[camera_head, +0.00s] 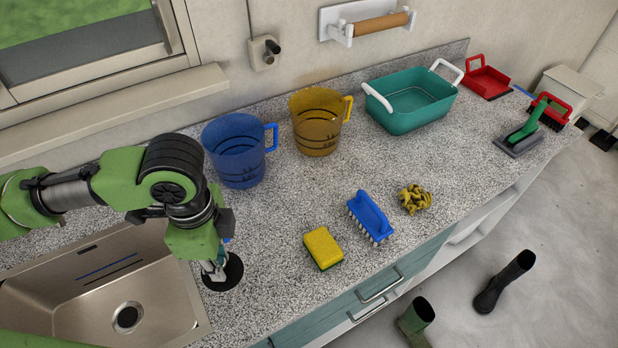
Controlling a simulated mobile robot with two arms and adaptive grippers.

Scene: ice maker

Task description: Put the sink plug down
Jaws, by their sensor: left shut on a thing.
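The sink plug (232,279) is a flat black disc just right of the sink's right rim, over the granite counter. My left gripper (215,268) points down and is shut on the sink plug. I cannot tell whether the disc touches the counter or hangs slightly above it. The steel sink (75,300) is at the lower left, with its round drain (128,317) uncovered. My right gripper is not in view.
A blue jug (235,160) and a yellow jug (317,130) stand behind. A yellow sponge (322,247), a blue brush (370,215) and a crumpled yellow item (414,198) lie to the right. A green tub (410,108) stands farther back. Counter between plug and sponge is clear.

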